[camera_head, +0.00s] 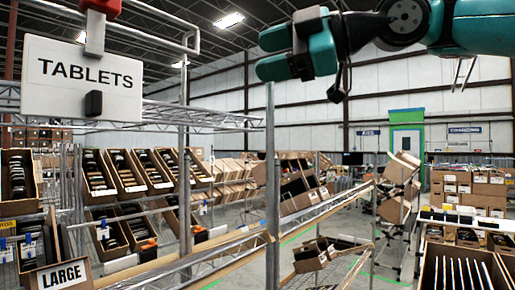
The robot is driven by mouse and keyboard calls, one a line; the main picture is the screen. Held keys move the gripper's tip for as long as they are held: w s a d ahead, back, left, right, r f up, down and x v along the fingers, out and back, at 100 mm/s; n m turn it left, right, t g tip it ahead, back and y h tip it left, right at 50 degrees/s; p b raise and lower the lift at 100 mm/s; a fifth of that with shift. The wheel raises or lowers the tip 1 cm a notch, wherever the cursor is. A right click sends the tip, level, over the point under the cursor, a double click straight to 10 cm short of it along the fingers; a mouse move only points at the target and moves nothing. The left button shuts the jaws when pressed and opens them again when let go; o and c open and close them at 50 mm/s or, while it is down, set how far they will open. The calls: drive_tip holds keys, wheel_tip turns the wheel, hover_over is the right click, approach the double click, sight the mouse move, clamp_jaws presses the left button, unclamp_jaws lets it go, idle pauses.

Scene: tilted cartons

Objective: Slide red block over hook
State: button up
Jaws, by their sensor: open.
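A red block (100,7) shows at the top left, cut off by the picture's upper edge. It sits at the top of a narrow upright piece (95,36) in front of a white sign reading TABLETS (60,85). I cannot tell whether this piece is the hook. A small black block (94,104) is on the sign's lower part. My gripper (263,53), with teal fingers, reaches in from the right at the top. It is open and empty, its fingers pointing left, well to the right of the sign and red block.
Metal rails and an upright post (271,190) stand below my gripper. Racks of tilted cartons (130,170) fill the left. A LARGE sign (63,274) is at the lower left. A divided carton (462,270) is at the lower right. Open air lies between gripper and sign, crossed by a rail.

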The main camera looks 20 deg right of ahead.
wheel_tip(320, 180, down, 16)
drive_tip(key=a+m+g+h, duration=0.2)
drive_tip(key=m+h, duration=0.1)
drive_tip(key=m, duration=0.4)
drive_tip(key=shift+r, duration=0.25)
drive_tip(key=shift+w+a, duration=0.1)
